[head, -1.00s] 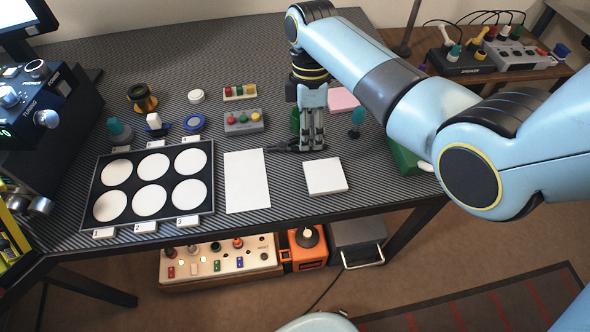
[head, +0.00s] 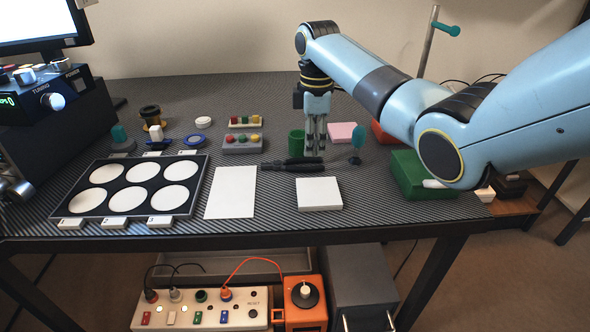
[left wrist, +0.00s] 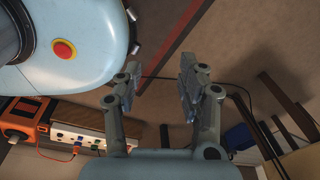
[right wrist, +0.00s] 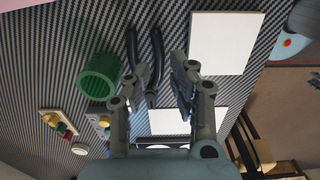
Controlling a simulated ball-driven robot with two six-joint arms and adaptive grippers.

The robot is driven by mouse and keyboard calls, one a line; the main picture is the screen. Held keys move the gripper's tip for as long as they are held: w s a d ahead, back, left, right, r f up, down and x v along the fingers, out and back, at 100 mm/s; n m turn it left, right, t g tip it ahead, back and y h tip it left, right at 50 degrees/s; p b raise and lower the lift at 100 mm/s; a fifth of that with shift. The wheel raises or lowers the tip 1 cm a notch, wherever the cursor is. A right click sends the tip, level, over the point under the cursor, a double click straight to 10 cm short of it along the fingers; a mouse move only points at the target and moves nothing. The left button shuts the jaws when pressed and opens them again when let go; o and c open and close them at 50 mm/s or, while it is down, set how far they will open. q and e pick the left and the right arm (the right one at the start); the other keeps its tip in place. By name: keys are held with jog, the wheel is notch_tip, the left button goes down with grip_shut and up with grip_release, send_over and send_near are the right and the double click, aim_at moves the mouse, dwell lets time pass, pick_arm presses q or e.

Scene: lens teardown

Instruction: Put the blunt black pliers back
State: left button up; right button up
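The black pliers (head: 292,165) lie flat on the dark striped table, between the green cup and a white square pad. In the right wrist view their two handles (right wrist: 157,62) show beyond and between the fingers. My right gripper (head: 316,153) points down close to the pliers. Its fingers are apart in the right wrist view (right wrist: 158,72), with nothing seen clamped between them. The green cup (head: 296,142) stands just behind the pliers; its open ring shows in the right wrist view (right wrist: 99,77). My left gripper (left wrist: 160,75) is open and empty, over the floor.
A white sheet (head: 231,192) and a white pad (head: 319,194) lie in front of the pliers. A black tray (head: 192,205) with white discs is at the left.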

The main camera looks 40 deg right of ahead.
aim_at(315, 166)
jog(key=shift+d+f, duration=0.1)
jog(key=shift+f, duration=0.7)
jog(key=f, duration=0.1)
jog(key=f+b, duration=0.1)
jog(key=f, duration=0.1)
jog(key=shift+s+d+f, duration=0.1)
jog(key=shift+d+f, duration=0.15)
jog(key=shift+f, duration=0.35)
grip_shut()
pick_arm(q)
jog(key=shift+s+f, duration=0.7)
